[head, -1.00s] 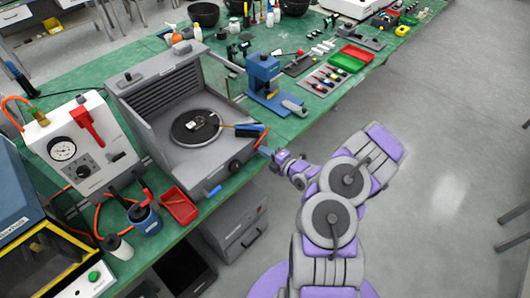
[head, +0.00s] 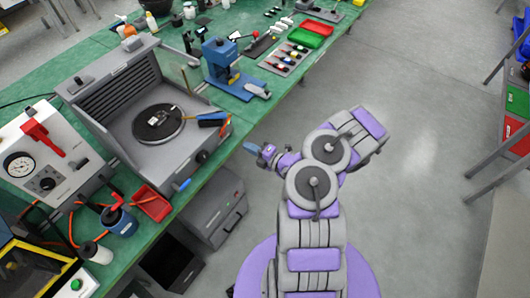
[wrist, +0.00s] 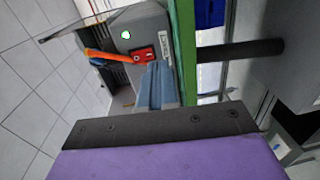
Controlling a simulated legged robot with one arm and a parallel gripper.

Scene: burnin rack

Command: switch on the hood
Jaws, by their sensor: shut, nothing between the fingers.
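The hood looks to be the grey open-fronted enclosure (head: 103,98) with a slatted back, standing on the green bench at left. A dark round plate (head: 158,124) lies in it. My gripper (head: 252,148) is just right of the hood's front corner, past the bench edge, apart from it. In the wrist view my gripper's blue-grey fingers (wrist: 159,70) are shut and empty. They point toward a grey housing (wrist: 150,22) with a red switch (wrist: 143,54) beside a label, and a bright green-rimmed spot (wrist: 126,35). I cannot tell the switch's position or any contact.
A tool with a blue and orange handle (head: 212,118) sticks out over the hood's front edge. A blue press (head: 222,62) stands behind, and a white gauge box (head: 62,185) stands left. A grey cabinet (head: 212,212) is under the bench. The floor (head: 400,170) at right is clear.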

